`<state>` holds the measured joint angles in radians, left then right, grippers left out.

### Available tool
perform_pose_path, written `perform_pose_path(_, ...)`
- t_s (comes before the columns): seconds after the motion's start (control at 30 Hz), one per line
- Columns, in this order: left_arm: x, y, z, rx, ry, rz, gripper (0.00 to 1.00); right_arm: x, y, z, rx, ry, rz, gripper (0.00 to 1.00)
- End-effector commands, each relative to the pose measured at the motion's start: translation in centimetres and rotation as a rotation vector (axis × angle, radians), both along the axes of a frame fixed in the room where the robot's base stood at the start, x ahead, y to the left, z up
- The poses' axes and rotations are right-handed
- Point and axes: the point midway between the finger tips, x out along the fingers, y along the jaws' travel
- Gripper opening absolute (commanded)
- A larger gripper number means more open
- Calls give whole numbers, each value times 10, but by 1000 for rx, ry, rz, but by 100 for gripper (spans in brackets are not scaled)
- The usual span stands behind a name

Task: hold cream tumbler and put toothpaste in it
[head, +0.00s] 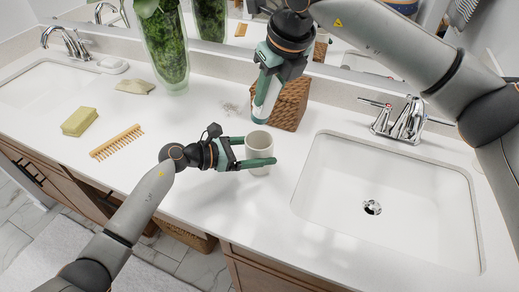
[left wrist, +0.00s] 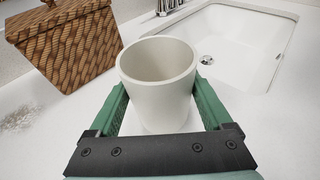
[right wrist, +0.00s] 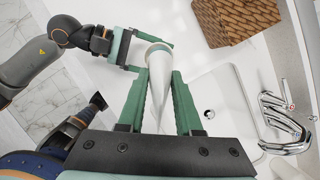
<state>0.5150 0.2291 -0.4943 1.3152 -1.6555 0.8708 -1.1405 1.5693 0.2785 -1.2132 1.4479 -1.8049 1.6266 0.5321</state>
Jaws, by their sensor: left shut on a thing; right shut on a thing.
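The cream tumbler (head: 259,146) stands upright on the white counter, left of the right-hand sink. My left gripper (head: 255,153) is shut around its sides; the left wrist view shows the tumbler (left wrist: 157,85) between the green fingers, its visible inside empty. My right gripper (head: 267,98) points down above the tumbler, shut on the white toothpaste tube (right wrist: 158,95).
A woven basket (head: 290,105) stands just behind the tumbler. The right-hand sink (head: 390,200) and its faucet (head: 405,122) lie to the right. A green plant vase (head: 166,50), a wooden comb (head: 117,142) and a yellow-green sponge (head: 79,121) are to the left.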

Motion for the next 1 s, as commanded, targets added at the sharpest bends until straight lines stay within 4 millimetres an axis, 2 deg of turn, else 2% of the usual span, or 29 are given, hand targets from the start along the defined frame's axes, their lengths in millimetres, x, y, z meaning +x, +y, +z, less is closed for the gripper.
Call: perform_pose_path(1.0,0,0,0,1,0,0,15,0,0,-72,1,-1,0,0)
